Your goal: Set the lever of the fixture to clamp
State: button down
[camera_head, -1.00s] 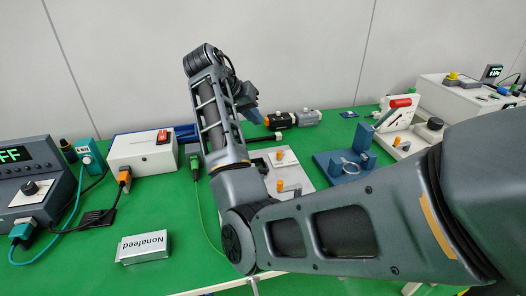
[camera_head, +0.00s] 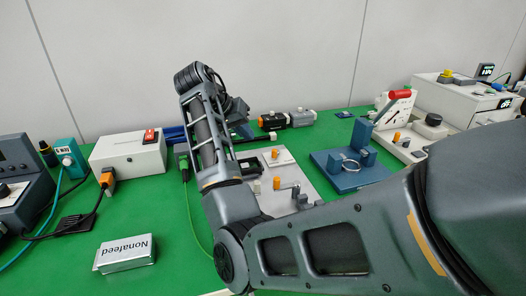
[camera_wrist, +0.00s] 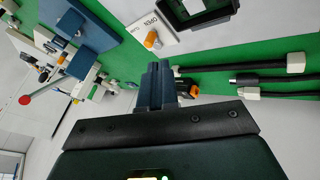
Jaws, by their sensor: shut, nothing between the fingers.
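A light grey plate (camera_head: 285,162) with small orange-capped parts (camera_head: 276,184) lies on the green bench, right of my forearm. In the wrist view, a white plate (camera_wrist: 165,38) carries the word OPEN beside an orange part (camera_wrist: 151,40). My gripper (camera_wrist: 157,72) is shut and empty, pointing toward the bench near that plate, apart from the orange part. In the head view it is partly hidden behind my forearm.
A blue fixture (camera_head: 336,178) with a ring stands right of the grey plate. Beyond it is a white panel with a red-handled lever (camera_head: 400,94).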

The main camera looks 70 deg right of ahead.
aim_at(275, 151)
jog(key=x, duration=1)
jog(key=shift+s, duration=0.1)
dwell(0.3)
jog(key=shift+s+d+r, duration=0.1)
jog(key=shift+n+p, duration=0.35)
jog(key=shift+n, duration=0.05)
